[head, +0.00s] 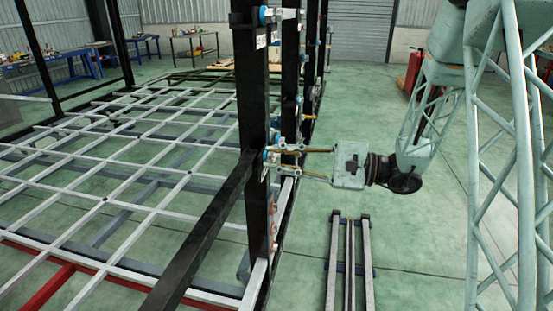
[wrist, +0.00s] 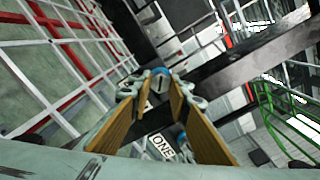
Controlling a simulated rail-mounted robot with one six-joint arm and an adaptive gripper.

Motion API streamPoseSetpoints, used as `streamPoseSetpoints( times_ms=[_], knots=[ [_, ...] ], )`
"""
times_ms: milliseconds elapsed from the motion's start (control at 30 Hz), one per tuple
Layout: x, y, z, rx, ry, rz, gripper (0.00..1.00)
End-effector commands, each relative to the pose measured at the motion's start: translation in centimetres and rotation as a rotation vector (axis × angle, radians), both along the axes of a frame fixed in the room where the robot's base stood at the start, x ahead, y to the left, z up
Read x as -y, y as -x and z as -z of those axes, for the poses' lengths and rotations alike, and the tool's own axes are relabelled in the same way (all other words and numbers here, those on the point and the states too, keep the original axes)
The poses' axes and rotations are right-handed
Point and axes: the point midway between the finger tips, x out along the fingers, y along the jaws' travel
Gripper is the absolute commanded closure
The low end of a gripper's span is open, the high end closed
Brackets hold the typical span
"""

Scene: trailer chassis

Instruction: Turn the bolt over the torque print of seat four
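My gripper (head: 283,158) reaches left to a black upright post (head: 252,100), its two long fingers spread apart at the height of a bolt. In the wrist view a blue-collared bolt (wrist: 160,84) with a grey head lies in line with the gap between the fingertips (wrist: 159,92). Whether the fingers touch it cannot be told. A second blue part (wrist: 180,136) and a white label reading "ONE" (wrist: 162,149) show between the fingers. No print for seat four can be read. In the head view a blue collar (head: 265,156) shows on the post beside the fingertips.
Several red-collared parts (head: 274,228) sit lower on the post. More black posts stand behind it. A black beam (head: 205,240) and a white lattice frame (head: 120,150) lie left. Grey rails (head: 350,260) lie below the gripper. Green floor at right is mostly clear.

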Motion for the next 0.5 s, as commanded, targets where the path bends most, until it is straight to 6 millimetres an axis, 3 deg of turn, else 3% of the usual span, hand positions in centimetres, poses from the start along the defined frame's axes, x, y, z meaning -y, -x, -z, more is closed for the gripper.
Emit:
streamPoseSetpoints(
  times_ms=[133,500],
  knots=[
    [-0.05,0.0,-0.02,0.0,-0.001,-0.001,0.69],
    [0.08,0.02,0.0,-0.001,0.0,0.0,0.69]
  ],
)
